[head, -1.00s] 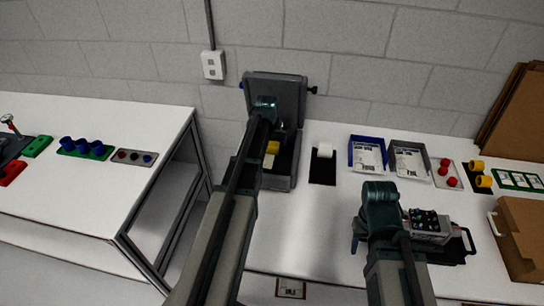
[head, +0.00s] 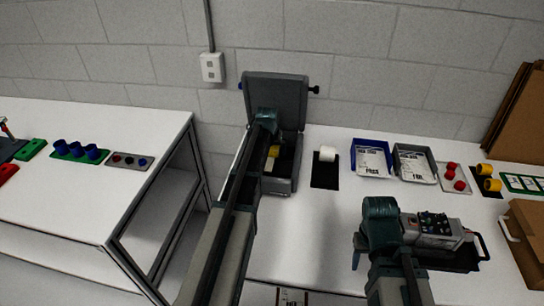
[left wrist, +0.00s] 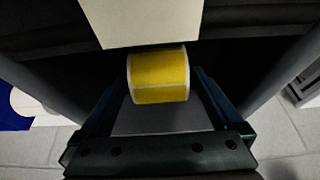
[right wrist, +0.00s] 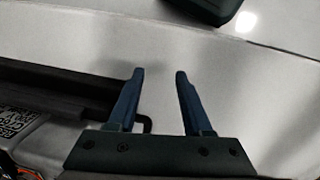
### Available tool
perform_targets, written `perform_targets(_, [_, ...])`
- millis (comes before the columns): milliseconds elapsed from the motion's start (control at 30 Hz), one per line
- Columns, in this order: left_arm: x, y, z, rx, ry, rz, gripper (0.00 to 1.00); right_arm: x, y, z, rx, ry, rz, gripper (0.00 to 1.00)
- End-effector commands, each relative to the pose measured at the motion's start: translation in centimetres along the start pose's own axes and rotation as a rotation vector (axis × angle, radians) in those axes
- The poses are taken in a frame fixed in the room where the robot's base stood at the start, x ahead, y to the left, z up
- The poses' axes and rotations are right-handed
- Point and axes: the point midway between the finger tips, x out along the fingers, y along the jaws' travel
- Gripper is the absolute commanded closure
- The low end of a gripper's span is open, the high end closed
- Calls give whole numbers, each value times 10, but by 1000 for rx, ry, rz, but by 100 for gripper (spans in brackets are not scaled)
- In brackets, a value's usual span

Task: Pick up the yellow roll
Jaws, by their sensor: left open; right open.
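The yellow roll (head: 273,152) sits inside the grey machine (head: 284,183), whose lid stands open at the back of the right table. In the left wrist view the yellow roll (left wrist: 158,75) is close, with pale rims and a pale block above it. My left gripper (left wrist: 160,82) is open, with a finger on each side of the roll and gaps showing. I cannot tell how deep the fingers reach around it. In the head view my left arm partly covers the machine. My right gripper (right wrist: 158,78) is open and empty over the right table.
A white roll (head: 327,154) on a black mat stands right of the machine. Beyond it are a blue tray (head: 371,174) and a grey tray (head: 415,179). A device with a black handle (head: 440,240) lies beside my right arm. The left table (head: 70,195) is separate, across a gap.

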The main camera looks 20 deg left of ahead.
Motion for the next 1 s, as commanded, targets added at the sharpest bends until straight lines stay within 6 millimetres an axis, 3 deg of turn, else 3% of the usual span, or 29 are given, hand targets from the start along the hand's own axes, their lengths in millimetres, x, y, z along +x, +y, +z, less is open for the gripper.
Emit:
perform_targets(67, [-1,0,0,0,0,0,0,-1,0,0,0,0,0,50])
perform_targets(567, [-1,0,0,0,0,0,88,-1,0,0,0,0,0,50])
perform_targets(1000, [-9,0,-4,0,0,0,89,-10,1,1,0,0,0,50])
